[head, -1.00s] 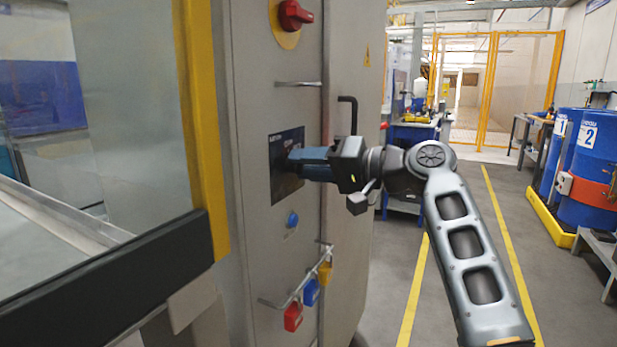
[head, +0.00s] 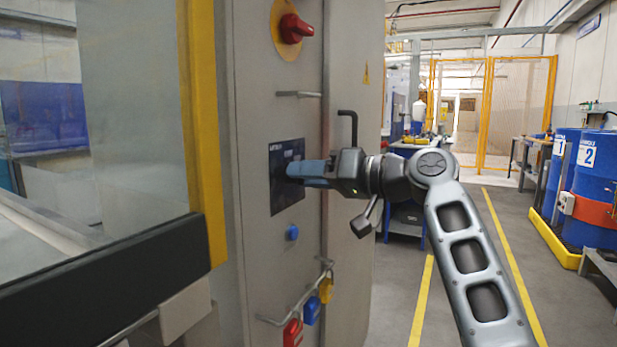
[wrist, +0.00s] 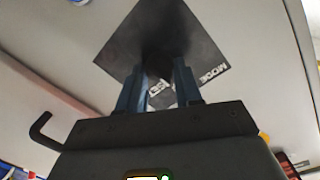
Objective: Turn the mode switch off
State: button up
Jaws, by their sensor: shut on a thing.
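The dark mode switch plate (head: 287,198) is on the grey cabinet front in the head view, with small pale lettering too small to read. It fills the top middle of the wrist view (wrist: 128,45), where the word MODE shows near its right corner. My gripper (head: 291,171) reaches the plate from the right. Its two blue fingers (wrist: 158,82) are shut on the dark switch knob (wrist: 155,68) at the plate's middle. The fingers and shadow hide most of the knob, so I cannot tell its position. Some lettering beside it is partly covered.
A red rotary handle (head: 296,27) is above the plate, and a blue button (head: 292,232) below it. A rail with red (head: 292,332), blue and yellow padlocks hangs lower. A black door handle (head: 353,118) stands out close to my gripper.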

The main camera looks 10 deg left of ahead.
jog(key=shift+f, duration=0.2)
jog(key=o, duration=1)
jog(key=shift+r, duration=0.15)
jog(key=shift+o, duration=0.2)
jog(key=v, duration=0.7)
jog(key=shift+s+d+p, duration=0.15)
jog(key=shift+d+p, duration=0.25)
